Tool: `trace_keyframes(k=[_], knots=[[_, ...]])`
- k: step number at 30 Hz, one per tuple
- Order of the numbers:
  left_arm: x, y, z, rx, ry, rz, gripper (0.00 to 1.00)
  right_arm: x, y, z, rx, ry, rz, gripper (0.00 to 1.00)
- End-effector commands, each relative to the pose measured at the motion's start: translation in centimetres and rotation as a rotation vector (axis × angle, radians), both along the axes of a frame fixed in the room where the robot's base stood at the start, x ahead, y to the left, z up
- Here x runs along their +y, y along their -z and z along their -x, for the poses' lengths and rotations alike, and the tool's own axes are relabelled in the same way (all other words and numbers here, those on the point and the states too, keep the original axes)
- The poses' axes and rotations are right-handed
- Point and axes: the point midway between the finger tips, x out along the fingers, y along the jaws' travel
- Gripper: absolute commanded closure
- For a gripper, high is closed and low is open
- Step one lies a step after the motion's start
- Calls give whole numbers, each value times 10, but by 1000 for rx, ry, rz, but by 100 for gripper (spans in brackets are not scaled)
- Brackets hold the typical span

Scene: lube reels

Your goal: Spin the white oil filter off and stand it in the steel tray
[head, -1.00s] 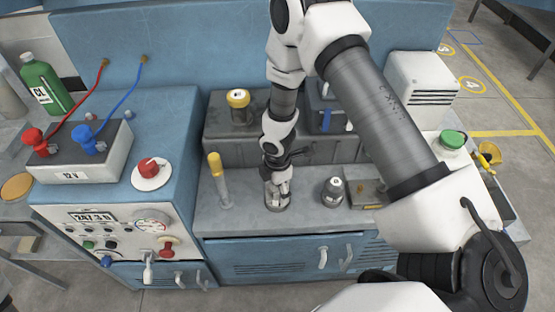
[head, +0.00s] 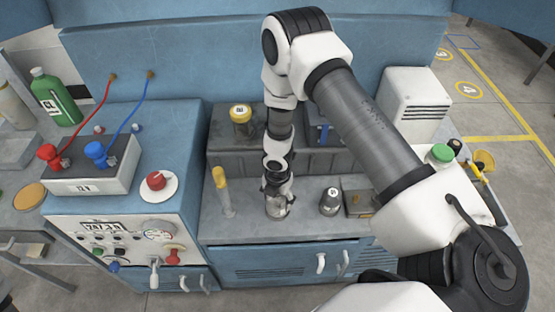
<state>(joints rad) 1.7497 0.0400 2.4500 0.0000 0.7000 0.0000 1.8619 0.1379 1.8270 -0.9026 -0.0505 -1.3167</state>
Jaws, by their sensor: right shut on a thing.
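My right gripper (head: 277,196) points down over the front ledge of the bench (head: 300,226), near its middle. It is shut on a small pale part, which looks like the white oil filter (head: 277,211). The fingers hide most of this part, and I cannot tell whether it is still on its mount. A shallow grey metal tray (head: 14,152) lies at the far left; I cannot tell whether it is the steel tray. My left gripper is not in view.
A yellow-topped post (head: 221,185) stands left of the gripper and a dark grey cylinder with a pale top (head: 330,202) stands right. A yellow-capped canister (head: 241,122) is behind. The 12 V box (head: 92,172) with red and blue leads stands at left.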

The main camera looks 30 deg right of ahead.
Motion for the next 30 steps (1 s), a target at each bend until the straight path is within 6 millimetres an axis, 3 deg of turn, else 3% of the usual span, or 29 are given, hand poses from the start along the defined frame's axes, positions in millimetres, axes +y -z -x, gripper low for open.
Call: trace_keyframes(k=[1, 6, 14, 15, 17, 30], knots=[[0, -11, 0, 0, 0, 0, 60, 0, -2, 6, 13, -57, 0, 78], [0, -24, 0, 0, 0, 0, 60, 0, 0, 6, 13, -249, 1, 78], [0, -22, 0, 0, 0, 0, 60, 0, 4, 6, 12, -289, 0, 78], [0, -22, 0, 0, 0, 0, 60, 0, 4, 6, 12, -289, 0, 22], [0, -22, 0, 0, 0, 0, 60, 0, 3, 5, 11, -288, 0, 1], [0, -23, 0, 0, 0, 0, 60, 0, -6, 1, 3, -286, 1, 0]])
